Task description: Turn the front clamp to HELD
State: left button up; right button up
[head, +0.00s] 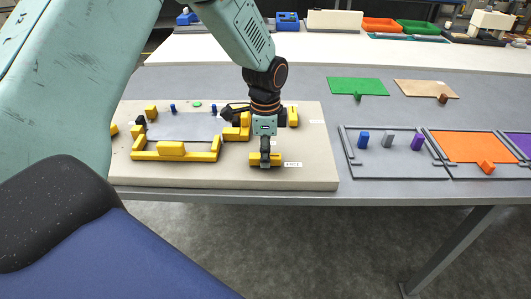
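My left gripper (265,160) comes down from above onto a yellow bar (277,158) near the front edge of the beige board (315,180). I take this bar as the front clamp; it lies about level across the picture, showing on both sides of the dark fingers. The fingers look narrow and close to or touching the bar; whether they grip it is hidden. A small white label (293,164) lies just right of the bar; its text is too small to read surely. My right gripper is out of view.
A grey plate (185,126) lies left of the gripper, with a yellow front piece (172,149) and other yellow blocks around it. To the right are a grey frame (392,170) with small pegs, an orange panel (465,146) and a green panel (357,86). The table's front edge is close.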

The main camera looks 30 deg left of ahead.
pick_arm(q)
grip_shut()
jog(key=shift+r+n+p, duration=0.1)
jog(key=shift+n+p, duration=0.8)
jog(key=shift+p, duration=0.25)
jog(key=n+p, duration=0.5)
jog(key=shift+a, duration=0.1)
jog(key=n+p, duration=0.4)
jog(key=n, duration=0.2)
jog(key=shift+a+n, duration=0.15)
jog(key=shift+n, duration=0.15)
jog(key=shift+f+n+p, duration=0.2)
jog(key=shift+n+p, duration=1.05)
jog(key=shift+n, duration=0.95)
jog(key=o, duration=0.6)
grip_release()
jog(key=shift+a, duration=0.1)
